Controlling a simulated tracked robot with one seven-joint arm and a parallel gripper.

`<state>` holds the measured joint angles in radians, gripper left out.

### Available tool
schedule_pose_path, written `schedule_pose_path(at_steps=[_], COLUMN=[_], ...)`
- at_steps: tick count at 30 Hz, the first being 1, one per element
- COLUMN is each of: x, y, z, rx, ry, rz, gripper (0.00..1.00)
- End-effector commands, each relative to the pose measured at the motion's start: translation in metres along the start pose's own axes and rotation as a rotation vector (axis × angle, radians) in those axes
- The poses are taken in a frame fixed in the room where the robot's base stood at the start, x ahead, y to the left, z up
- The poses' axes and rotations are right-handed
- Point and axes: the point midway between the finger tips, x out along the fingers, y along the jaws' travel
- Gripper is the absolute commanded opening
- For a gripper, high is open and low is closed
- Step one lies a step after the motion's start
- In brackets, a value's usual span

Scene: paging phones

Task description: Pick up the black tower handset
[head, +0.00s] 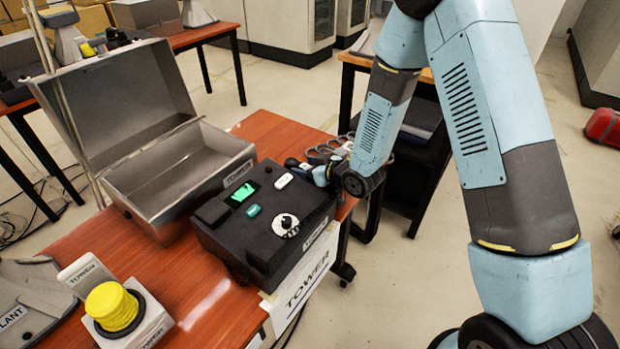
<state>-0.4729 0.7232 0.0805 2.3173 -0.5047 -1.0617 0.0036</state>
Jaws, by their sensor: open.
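The black tower phone (310,232) sits on the red-brown table, with a green screen, a white button and a round dial on top. What looks like its black handset (238,232) lies along the phone's left side, with raised dark ends; black on black makes its outline hard to see. A coiled cord hangs by its lower left. My gripper (306,168) is open, low by the phone's far right corner and apart from the handset. My arm partly hides it; whether it touches the phone is unclear.
An open grey metal box (185,172) labelled TOWER stands behind the phone to the left. A yellow button on a white base (128,312) and a grey device (30,300) are at front left. A TOWER paper sign (303,285) hangs at the table's (215,308) edge.

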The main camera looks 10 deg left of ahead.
Motion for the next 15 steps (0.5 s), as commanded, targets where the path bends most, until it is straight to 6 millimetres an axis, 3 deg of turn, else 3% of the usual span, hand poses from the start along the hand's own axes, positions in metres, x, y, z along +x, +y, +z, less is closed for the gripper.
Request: schedule_pose_path(at_steps=[2, 15], x=[-0.0004, -0.0009], y=[0.0009, 0.0018], z=[0.0000, 0.0000], rx=[0.000, 0.001], ry=[0.000, 0.001], rz=[0.001, 0.003], gripper=[0.65, 0.23])
